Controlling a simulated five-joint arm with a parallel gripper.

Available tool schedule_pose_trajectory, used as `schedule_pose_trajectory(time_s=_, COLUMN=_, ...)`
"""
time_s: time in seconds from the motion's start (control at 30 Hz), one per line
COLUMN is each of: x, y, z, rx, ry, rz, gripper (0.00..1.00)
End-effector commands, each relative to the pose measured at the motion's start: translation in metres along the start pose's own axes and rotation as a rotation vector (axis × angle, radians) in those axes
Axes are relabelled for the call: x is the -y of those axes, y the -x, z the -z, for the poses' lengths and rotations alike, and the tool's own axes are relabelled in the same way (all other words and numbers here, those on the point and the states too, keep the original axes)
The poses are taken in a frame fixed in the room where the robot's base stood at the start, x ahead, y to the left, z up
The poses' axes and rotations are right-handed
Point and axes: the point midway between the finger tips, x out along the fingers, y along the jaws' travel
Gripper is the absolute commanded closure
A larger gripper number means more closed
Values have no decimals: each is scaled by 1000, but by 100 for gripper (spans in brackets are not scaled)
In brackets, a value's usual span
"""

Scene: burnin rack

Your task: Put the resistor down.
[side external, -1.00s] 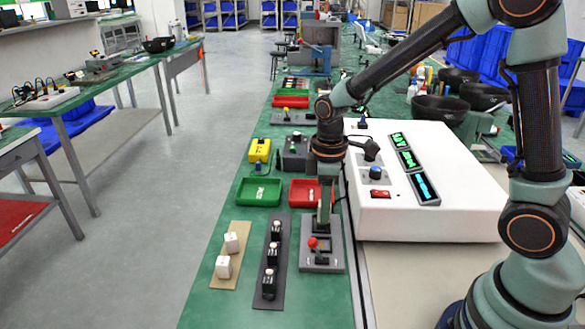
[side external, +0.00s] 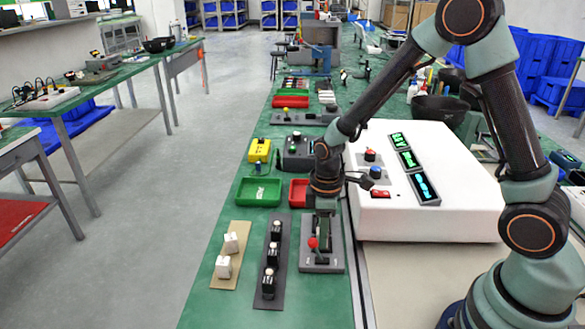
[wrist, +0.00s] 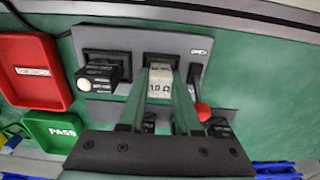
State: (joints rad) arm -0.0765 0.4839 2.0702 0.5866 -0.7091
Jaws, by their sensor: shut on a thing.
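The resistor (wrist: 160,83), a small pale block marked "10 Ω", is between the fingers of my gripper (wrist: 160,94) in the wrist view. My gripper is shut on it, over a dark recess in the middle of the grey lever fixture (wrist: 130,43). I cannot tell whether the block is seated or just above. In the side view my gripper (side external: 326,236) hangs low over the same fixture (side external: 325,264), and the resistor is too small to make out there. The fixture's red lever ball (wrist: 203,112) is close beside the right finger.
The red tray (side external: 297,184) and green PASS tray (side external: 258,192) lie behind. The white instrument box (side external: 440,215) is right.

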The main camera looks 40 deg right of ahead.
Motion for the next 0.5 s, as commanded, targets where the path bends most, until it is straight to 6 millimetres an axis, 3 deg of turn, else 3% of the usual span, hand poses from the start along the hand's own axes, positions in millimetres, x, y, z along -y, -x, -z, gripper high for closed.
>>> schedule_pose_trajectory(time_s=0.03, x=0, y=-2, z=0, rx=1, ry=0, rz=1, gripper=100)
schedule_pose_trajectory(time_s=0.07, x=0, y=-2, z=0, rx=1, ry=0, rz=0, gripper=61)
schedule_pose_trajectory(time_s=0.1, x=0, y=-1, z=0, rx=0, ry=0, rz=0, gripper=45)
schedule_pose_trajectory(time_s=0.13, x=0, y=-1, z=0, rx=0, ry=0, rz=0, gripper=38)
schedule_pose_trajectory(time_s=0.5, x=0, y=2, z=0, rx=-1, ry=0, rz=-1, gripper=38)
